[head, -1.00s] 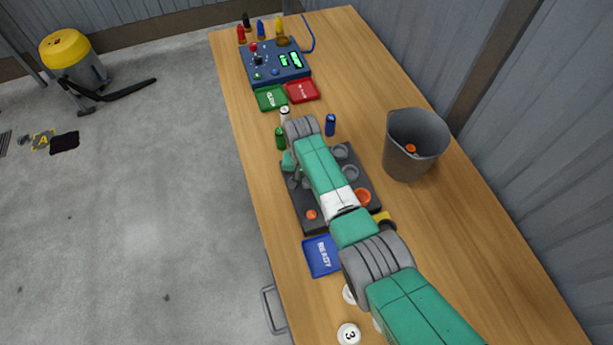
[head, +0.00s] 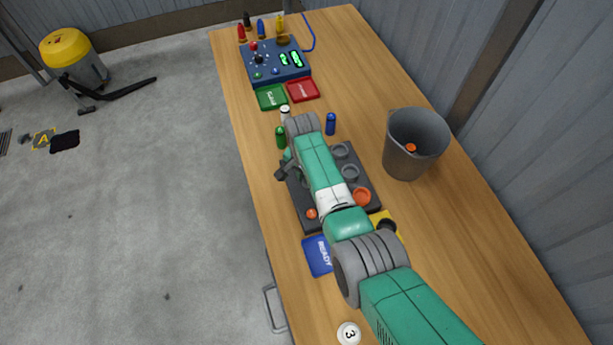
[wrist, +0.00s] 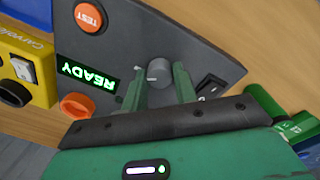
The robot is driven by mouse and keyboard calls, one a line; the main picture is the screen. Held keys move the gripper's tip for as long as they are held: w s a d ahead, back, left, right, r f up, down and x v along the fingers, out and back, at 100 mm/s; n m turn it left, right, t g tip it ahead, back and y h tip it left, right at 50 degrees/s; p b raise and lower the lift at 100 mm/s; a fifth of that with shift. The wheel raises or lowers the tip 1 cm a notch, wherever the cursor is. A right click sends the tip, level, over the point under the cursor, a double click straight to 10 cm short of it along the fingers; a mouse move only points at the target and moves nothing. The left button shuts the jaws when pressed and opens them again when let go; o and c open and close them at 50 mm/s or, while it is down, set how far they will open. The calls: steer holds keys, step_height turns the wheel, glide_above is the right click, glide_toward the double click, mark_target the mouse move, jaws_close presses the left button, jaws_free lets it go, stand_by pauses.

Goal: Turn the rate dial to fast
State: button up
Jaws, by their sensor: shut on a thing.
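The rate dial, a round grey knob (wrist: 159,70) with a white mark on its left side, stands on a dark panel (wrist: 126,36) in the wrist view. My gripper (wrist: 160,76) has a green finger on each side of this knob and is shut on it. The setting labels around the knob cannot be read. In the head view my arm covers much of the panel (head: 304,206), and the fingers and the knob cannot be made out there.
The panel also bears an orange TEST button (wrist: 88,17), a green READY display (wrist: 88,76), an orange knob (wrist: 76,106) and a black switch (wrist: 211,86). A yellow box (wrist: 28,62) adjoins it. Green (head: 281,138) and blue (head: 330,124) cylinders and a grey bucket (head: 400,155) stand nearby.

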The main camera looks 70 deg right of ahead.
steer(key=o, duration=1)
step_height(320, 180, up, 8)
steer(key=shift+w+f+p, duration=0.1)
steer(key=shift+w+p, duration=0.05)
steer(key=shift+p, duration=0.95)
steer(key=shift+w, duration=0.1)
